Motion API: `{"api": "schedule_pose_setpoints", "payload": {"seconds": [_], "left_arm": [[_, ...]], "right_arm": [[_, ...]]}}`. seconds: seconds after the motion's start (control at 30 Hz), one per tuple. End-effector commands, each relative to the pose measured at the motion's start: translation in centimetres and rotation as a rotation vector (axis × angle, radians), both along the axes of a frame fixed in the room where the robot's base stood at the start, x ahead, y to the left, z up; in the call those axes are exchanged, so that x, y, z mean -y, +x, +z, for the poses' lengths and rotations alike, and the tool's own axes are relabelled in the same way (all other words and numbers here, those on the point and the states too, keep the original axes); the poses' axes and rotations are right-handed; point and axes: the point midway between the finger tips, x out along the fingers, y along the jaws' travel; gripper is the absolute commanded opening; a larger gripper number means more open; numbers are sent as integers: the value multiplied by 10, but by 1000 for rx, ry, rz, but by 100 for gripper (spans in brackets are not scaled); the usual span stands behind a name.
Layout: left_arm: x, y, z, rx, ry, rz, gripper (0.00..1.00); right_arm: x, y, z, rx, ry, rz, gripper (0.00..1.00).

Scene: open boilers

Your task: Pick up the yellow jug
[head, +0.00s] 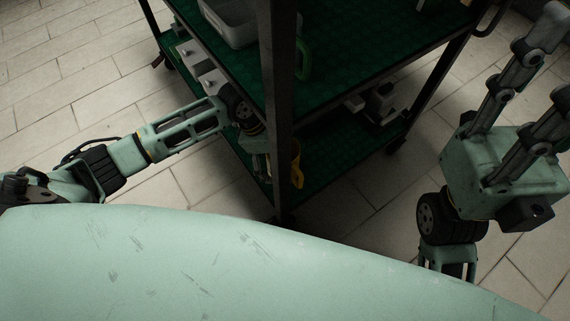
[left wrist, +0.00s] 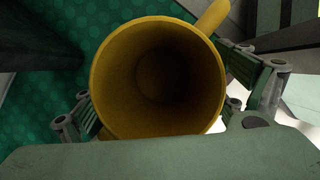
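The yellow jug (left wrist: 158,80) fills the middle of the left wrist view, its open mouth facing the camera and its handle at the upper right. In the head view only a small part of the jug (head: 297,166) shows behind the cart's dark post, at the lower shelf. My left gripper (left wrist: 165,100) has a finger on each side of the jug. The rim hides where the pads meet the wall, so I cannot tell whether they grip it. My right gripper (head: 556,65) is empty, with its fingers apart, at the right of the head view.
The cart has a green upper shelf (head: 360,45) and a green lower shelf (head: 325,150). Its dark post (head: 279,110) stands close beside my left gripper. A grey bin (head: 230,22) and a green-handled thing (head: 303,60) are on the upper shelf. Tiled floor (head: 60,80) around the cart is clear.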

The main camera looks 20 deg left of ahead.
Motion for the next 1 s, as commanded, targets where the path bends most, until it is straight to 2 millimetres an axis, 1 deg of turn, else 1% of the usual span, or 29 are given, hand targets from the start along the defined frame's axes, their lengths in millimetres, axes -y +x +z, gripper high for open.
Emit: {"api": "schedule_pose_setpoints", "payload": {"seconds": [0.03, 0.07, 0.73, 1.0], "left_arm": [[0, 0, 0, 0, 0, 0, 87], [0, 0, 0, 0, 0, 0, 84], [0, -1, -1, -1, 1, 0, 26], [0, 0, 0, 0, 0, 0, 26]], "right_arm": [[0, 0, 0, 0, 0, 0, 40], [0, 0, 0, 0, 0, 0, 40], [0, 0, 0, -1, 0, 1, 40], [0, 0, 0, 0, 1, 1, 40]]}}
